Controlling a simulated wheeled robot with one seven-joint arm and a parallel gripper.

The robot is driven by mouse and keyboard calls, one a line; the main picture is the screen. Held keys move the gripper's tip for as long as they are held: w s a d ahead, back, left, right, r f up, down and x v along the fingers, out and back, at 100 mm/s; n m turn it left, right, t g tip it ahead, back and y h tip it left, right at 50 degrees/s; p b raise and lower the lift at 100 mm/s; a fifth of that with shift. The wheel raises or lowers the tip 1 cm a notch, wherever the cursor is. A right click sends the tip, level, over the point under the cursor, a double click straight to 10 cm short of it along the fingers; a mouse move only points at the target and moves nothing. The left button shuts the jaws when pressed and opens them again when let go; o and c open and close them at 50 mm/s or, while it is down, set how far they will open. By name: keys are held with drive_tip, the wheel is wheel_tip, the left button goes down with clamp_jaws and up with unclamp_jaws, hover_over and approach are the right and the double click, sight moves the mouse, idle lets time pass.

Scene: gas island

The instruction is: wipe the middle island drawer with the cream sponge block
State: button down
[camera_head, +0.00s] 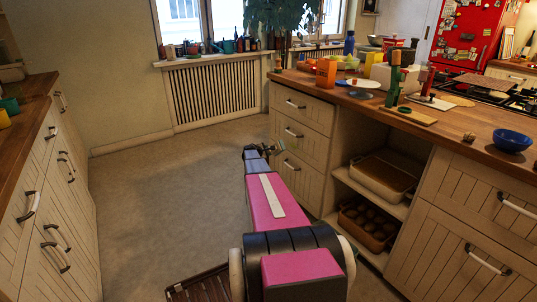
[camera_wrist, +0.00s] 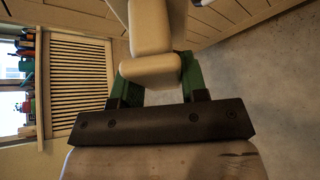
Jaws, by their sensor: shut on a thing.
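The middle island drawer (camera_head: 308,142) is the second of three stacked cream panelled fronts at the island's left end, with a curved handle (camera_head: 293,132). It looks closed. My gripper (camera_head: 268,149) is in front of the stack's left edge, around the height of the middle and lower drawers; I cannot tell whether it touches. In the wrist view my gripper's green fingers (camera_wrist: 156,72) are shut on the cream sponge block (camera_wrist: 148,70). Another pale, rounded piece is right behind the block; whether it is part of it is unclear. The sponge is not distinguishable in the head view.
Open shelves (camera_head: 375,190) with trays are right of the drawers. The wooden countertop (camera_head: 470,125) holds bottles, a blue bowl (camera_head: 512,140) and other items. A left counter (camera_head: 40,200) and a radiator cover (camera_head: 212,92) bound the open floor (camera_head: 170,200).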

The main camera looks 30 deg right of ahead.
sight(279, 149)
drive_tip(key=shift+w+d+f, duration=0.25)
drive_tip(key=shift+d+f, duration=0.5)
drive_tip(key=shift+d, duration=0.2)
drive_tip(key=shift+w+d, duration=0.2)
drive_tip(key=shift+d, duration=2.65)
drive_tip(key=shift+d, duration=1)
drive_tip(key=shift+s, duration=1.65)
drive_tip(key=s, duration=0.7)
drive_tip(key=shift+d, duration=0.4)
